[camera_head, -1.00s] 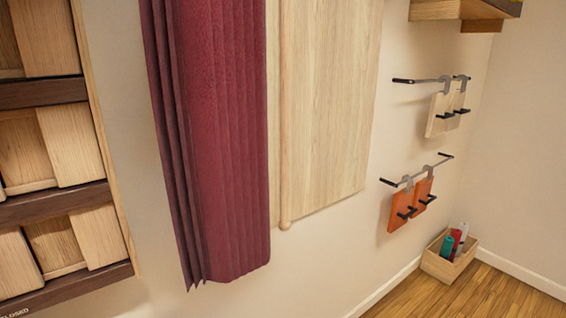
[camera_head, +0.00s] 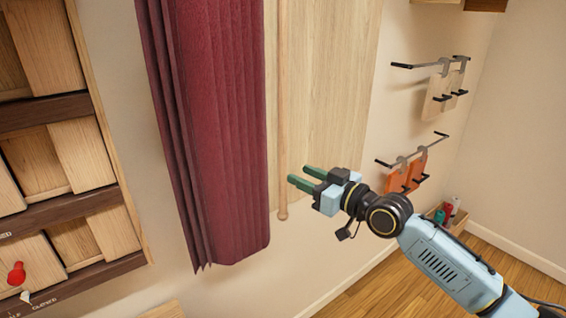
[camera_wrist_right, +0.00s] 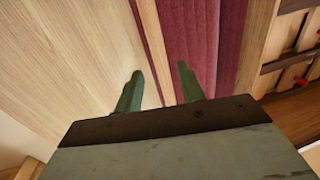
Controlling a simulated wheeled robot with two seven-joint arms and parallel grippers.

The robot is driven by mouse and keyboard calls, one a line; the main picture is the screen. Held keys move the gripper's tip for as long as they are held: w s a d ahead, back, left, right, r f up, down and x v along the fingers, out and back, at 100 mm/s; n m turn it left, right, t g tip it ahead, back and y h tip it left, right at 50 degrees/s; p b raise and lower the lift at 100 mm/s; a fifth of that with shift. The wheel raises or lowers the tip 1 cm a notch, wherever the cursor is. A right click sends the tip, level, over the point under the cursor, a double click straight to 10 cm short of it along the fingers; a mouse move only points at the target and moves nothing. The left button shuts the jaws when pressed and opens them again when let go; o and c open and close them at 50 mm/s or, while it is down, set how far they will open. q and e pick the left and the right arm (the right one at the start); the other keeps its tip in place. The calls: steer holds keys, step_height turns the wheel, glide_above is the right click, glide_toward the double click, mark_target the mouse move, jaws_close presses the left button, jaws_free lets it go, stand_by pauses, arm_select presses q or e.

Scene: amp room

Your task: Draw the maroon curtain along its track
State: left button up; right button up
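The maroon curtain (camera_head: 217,140) hangs in pleated folds at the centre left of the head view, bunched beside a pale wood panel (camera_head: 335,90). A thin wooden rod (camera_head: 283,120) hangs upright just right of the curtain. My right gripper (camera_head: 300,177) is open and empty to the right of the rod in the head view, its green fingers pointing left toward the rod and curtain. In the right wrist view the open fingers (camera_wrist_right: 157,90) point toward the rod (camera_wrist_right: 152,45) and the curtain (camera_wrist_right: 192,45). The curtain's track is out of view. My left gripper is not in view.
A wooden shelf unit (camera_head: 60,140) with dark rails stands at the left. Wall racks hold pale boards (camera_head: 440,95) and orange boards (camera_head: 405,175) at the right. A wooden box (camera_head: 437,213) with bottles sits on the floor behind my right arm.

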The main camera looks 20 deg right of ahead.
mark_target(286, 168)
steer(key=x, duration=0.7)
steer(key=shift+p, duration=0.4)
steer(key=shift+c, duration=0.3)
jaws_close()
